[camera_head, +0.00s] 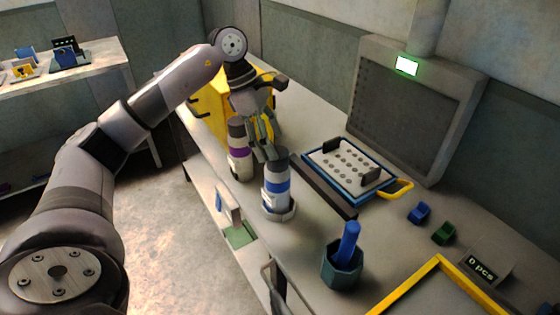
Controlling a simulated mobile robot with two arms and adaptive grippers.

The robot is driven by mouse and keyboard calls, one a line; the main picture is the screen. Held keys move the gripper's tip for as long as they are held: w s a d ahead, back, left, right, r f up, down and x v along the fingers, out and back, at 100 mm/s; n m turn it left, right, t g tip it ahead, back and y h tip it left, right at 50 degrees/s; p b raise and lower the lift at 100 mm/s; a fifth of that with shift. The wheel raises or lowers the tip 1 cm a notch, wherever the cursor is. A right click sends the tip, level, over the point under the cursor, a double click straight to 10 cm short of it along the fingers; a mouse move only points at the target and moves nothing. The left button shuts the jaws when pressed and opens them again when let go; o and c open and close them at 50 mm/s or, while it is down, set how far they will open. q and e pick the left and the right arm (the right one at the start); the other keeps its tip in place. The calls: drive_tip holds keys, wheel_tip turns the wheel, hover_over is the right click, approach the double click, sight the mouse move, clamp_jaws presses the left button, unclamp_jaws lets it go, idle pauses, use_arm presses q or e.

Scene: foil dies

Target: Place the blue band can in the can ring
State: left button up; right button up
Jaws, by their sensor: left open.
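The blue band can (276,188) stands upright on the bench near its front edge, white with a blue band and a dark top. A pale angular ring (284,214) shows around its foot, so the can appears to stand in the can ring; how deep it sits is hidden. My left gripper (264,151) is open, its fingers pointing down at the top of the blue band can, overlapping its upper left edge in the view. I cannot tell whether they touch it. My right gripper is not in view.
A purple band can (239,162) stands close behind on the left, near a yellow box (208,106). A blue-edged perforated tray (340,183) lies to the right. A dark green cup (341,272) holds a blue rod. Small blue (419,213) and green (444,233) pieces lie further right.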

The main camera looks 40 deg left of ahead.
use_arm(q)
drive_tip(key=v, duration=0.4)
